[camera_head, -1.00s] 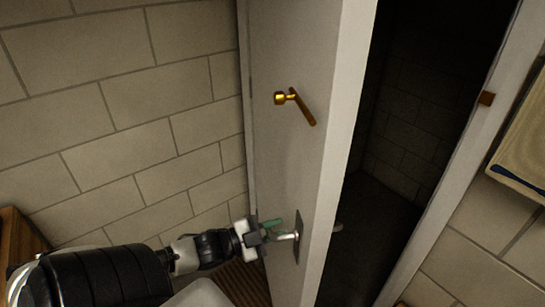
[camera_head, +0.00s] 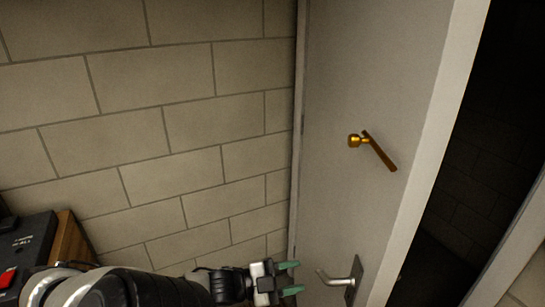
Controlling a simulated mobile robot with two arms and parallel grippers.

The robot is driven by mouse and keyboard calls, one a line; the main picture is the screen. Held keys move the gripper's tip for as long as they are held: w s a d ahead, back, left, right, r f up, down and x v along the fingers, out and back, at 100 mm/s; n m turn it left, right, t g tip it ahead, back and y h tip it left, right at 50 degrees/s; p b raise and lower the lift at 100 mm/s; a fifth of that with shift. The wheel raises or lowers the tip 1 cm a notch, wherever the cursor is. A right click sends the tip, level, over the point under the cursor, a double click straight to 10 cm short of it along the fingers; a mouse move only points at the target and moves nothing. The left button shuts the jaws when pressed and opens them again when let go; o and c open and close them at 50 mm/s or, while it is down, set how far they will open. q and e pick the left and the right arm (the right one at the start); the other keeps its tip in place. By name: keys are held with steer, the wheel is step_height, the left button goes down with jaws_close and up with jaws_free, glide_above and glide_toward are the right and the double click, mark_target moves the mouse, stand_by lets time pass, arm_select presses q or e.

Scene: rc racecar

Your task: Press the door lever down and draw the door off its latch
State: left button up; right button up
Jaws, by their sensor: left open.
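The white door (camera_head: 375,75) stands open at an angle, with a dark gap on its right side. Its silver lever (camera_head: 338,281) sits on a grey plate (camera_head: 354,281) low on the door and points left. My left gripper (camera_head: 291,278) comes in from the lower left, open, with green fingertips to the left of the lever's free end. A gap shows between the fingertips and the lever, and nothing is between the fingers. My right gripper is not in view.
A gold hook-like fitting (camera_head: 372,150) sticks out of the door above the lever. A tiled wall (camera_head: 150,130) fills the left side. A wooden piece with a black device (camera_head: 27,245) stands at the lower left. The doorway (camera_head: 490,170) is dark inside.

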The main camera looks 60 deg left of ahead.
arm_select(q)
steer(key=shift+v, duration=2.7)
